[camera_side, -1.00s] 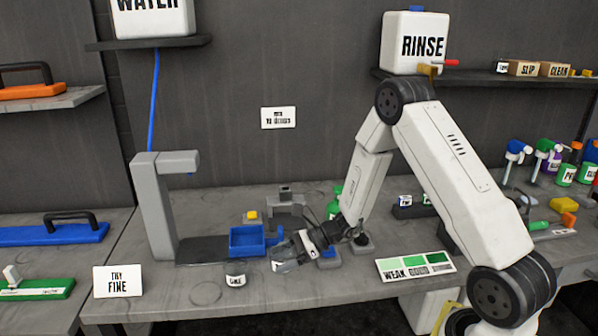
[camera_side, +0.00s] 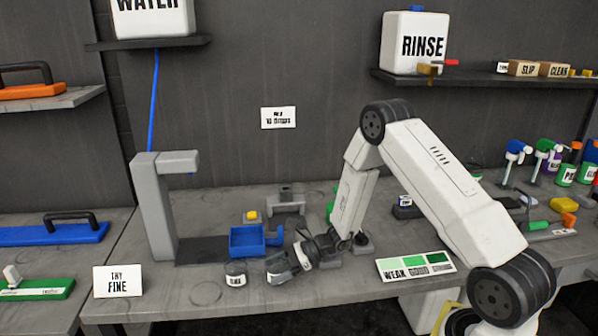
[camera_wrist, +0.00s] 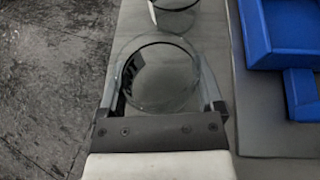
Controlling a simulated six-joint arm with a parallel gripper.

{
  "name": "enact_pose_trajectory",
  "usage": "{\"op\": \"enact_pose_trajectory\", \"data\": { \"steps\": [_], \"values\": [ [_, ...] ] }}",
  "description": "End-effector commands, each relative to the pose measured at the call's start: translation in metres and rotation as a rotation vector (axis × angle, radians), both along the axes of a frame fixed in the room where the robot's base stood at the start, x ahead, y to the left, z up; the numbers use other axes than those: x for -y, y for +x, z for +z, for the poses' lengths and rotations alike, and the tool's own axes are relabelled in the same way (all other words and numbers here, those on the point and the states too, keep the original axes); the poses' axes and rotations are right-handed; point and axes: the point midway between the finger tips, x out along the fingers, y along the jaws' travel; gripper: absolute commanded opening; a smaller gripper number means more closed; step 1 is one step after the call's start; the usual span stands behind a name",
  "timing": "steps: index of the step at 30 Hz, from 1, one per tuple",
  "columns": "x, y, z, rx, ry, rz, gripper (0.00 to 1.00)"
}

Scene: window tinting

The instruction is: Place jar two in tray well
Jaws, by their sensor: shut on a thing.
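My gripper (camera_side: 280,268) is low over the front of the bench, shut on a clear glass jar (camera_wrist: 160,78). In the wrist view its fingers lie on either side of this jar, which has a dark label partly visible inside the left edge. In the side view the gripper mostly hides it. A second jar (camera_side: 235,276), with a white label, stands on the bench to the left; it also shows at the top of the wrist view (camera_wrist: 176,18). The blue tray (camera_side: 232,252) is behind and between them, and its edge shows in the wrist view (camera_wrist: 252,40). Which jar is number two cannot be read.
A grey stand (camera_side: 155,210) rises left of the tray. A yellow block (camera_side: 251,216) and a grey fixture (camera_side: 287,203) are behind it. A green colour card (camera_side: 416,265) lies to the right. The bench front edge is close to the gripper.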

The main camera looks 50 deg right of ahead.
Motion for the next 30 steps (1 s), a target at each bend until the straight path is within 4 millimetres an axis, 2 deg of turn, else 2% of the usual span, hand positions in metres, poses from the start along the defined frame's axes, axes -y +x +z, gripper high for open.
{"op": "enact_pose_trajectory", "data": {
  "steps": [14,15,16,30],
  "values": [
    [0.0002,0.0001,-0.0045,0.001,0.001,-0.001,0.24],
    [0.0002,0.0000,-0.0051,0.000,0.000,-0.001,0.89],
    [0.0002,0.0001,-0.0048,0.000,0.000,-0.001,0.98],
    [0.0058,-0.0034,-0.0017,0.002,0.000,-0.003,1.00]
  ]
}}
